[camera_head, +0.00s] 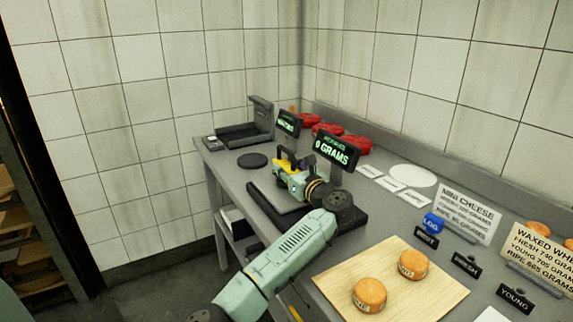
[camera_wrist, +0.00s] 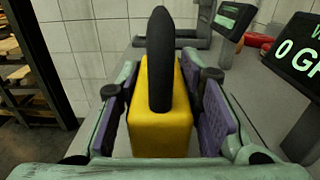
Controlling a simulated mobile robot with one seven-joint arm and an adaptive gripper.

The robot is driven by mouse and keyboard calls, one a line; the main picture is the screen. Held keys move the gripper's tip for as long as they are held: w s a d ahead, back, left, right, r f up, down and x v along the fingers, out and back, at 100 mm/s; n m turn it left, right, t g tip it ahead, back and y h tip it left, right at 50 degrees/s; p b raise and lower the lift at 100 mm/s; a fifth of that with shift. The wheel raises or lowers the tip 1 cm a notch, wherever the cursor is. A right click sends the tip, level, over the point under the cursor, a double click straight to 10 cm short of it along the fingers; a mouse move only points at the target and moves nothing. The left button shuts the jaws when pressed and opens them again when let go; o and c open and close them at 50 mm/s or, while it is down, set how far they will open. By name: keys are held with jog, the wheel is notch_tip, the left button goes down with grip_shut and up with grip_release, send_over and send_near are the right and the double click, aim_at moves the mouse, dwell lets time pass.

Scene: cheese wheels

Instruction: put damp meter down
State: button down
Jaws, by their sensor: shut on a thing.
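The damp meter (camera_wrist: 160,115) is a yellow block with a black rounded upright part on top. In the wrist view it stands between the purple pads of my gripper (camera_wrist: 165,120), which is shut on it. In the head view the yellow damp meter (camera_head: 284,166) shows at the end of my gripper (camera_head: 286,170), over the far left part of the grey scale (camera_head: 265,215). Its underside is hidden, and I cannot tell whether it touches anything below.
The scale display (camera_head: 336,149) reads 0 grams. A black disc (camera_head: 252,160) and a dark tray device (camera_head: 240,134) are further back. Red items (camera_head: 345,142) lie along the wall. Two orange cheeses (camera_head: 370,294) sit on a wooden board (camera_head: 430,275) in front. Bare counter shows around the disc.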

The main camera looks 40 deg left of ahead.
jog(key=shift+f, duration=0.15)
jog(key=shift+f, duration=0.1)
jog(key=c, duration=1.1)
grip_release()
